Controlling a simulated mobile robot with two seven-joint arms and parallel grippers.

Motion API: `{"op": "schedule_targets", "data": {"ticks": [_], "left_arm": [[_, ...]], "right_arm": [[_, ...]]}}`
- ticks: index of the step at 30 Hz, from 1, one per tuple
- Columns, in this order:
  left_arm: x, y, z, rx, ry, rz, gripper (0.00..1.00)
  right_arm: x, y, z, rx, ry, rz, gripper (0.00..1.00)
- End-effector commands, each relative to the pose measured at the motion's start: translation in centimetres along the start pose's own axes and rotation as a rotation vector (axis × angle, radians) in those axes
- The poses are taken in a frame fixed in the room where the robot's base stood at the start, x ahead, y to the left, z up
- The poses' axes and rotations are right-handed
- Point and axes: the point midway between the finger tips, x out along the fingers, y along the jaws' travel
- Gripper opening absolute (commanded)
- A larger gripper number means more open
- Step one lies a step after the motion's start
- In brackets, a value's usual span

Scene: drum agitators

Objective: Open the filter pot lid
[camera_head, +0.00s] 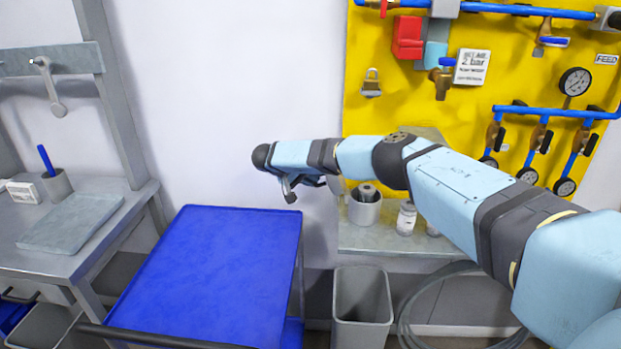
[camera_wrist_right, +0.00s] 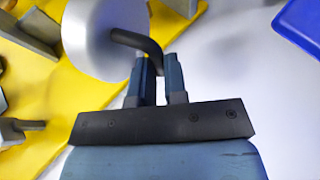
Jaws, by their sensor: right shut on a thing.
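In the right wrist view a round, pale metal disc, which looks like the filter pot lid (camera_wrist_right: 92,38), fills the upper left. A dark bent handle (camera_wrist_right: 138,41) runs from its face to my right gripper (camera_wrist_right: 160,78). The two blue-grey fingers are closed on the handle's end. In the head view my right gripper (camera_head: 310,181) is small and partly covered by my own arm, in front of the white wall. The pot and lid cannot be made out clearly there, as my arm covers that area. My left gripper is not in view.
A yellow panel (camera_head: 395,95) carries blue pipes, valves and a gauge (camera_head: 574,82). Below my arm, a grey cup (camera_head: 364,211) and a white jar (camera_head: 406,219) stand on a bench. A blue-topped cart (camera_head: 200,265) and a grey bin (camera_head: 362,309) stand in front.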

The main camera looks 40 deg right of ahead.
Motion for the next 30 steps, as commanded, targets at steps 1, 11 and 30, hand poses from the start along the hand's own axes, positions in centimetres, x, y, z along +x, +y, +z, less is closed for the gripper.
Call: {"op": "schedule_targets", "data": {"ticks": [1,11,30], "left_arm": [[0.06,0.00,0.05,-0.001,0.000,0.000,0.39],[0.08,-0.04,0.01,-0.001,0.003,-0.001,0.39],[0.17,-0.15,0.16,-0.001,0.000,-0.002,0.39]], "right_arm": [[0.12,-0.65,0.35,-0.008,0.001,-0.001,0.00],[0.25,-1.06,0.65,-0.015,0.000,0.001,0.00],[0.07,-0.66,0.39,-0.011,0.000,0.003,0.38]]}}
